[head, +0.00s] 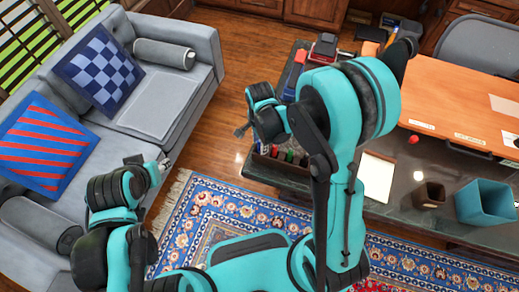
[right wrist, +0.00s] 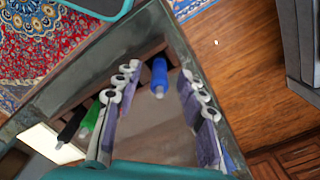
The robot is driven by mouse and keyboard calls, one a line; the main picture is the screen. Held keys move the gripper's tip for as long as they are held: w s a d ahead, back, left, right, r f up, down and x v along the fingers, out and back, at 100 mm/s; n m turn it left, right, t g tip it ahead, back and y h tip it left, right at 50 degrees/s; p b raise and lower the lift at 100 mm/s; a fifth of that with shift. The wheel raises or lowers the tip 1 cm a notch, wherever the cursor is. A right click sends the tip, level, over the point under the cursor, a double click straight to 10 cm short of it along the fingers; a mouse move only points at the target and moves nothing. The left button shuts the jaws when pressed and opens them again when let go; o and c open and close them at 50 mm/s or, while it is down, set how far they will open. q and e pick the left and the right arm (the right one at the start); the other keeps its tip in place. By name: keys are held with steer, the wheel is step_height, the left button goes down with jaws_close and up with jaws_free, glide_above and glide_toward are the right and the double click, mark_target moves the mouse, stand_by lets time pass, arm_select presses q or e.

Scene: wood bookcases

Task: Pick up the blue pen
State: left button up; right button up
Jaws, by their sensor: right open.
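The blue pen (right wrist: 159,78) stands in a brown holder (right wrist: 149,52) near the corner of the dark desk, in the right wrist view. My right gripper (right wrist: 157,82) is open, with its two purple-sided fingers on either side of the blue pen in that view. I see no contact, and the gap in depth is unclear. In the head view my right gripper (head: 242,130) is over the desk edge near the holder (head: 285,160). My left gripper (head: 153,163) is far from the desk, in front of the sofa, and its jaws are too small to read.
A green pen (right wrist: 92,115) and a black pen (right wrist: 71,125) stand beside the blue one. The desk (head: 385,203) also bears paper (head: 376,178), a brown cup (head: 430,194) and a teal bin (head: 486,202).

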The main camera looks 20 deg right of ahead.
steer(key=shift+f, duration=0.25)
jaws_close()
steer(key=shift+r, duration=0.1)
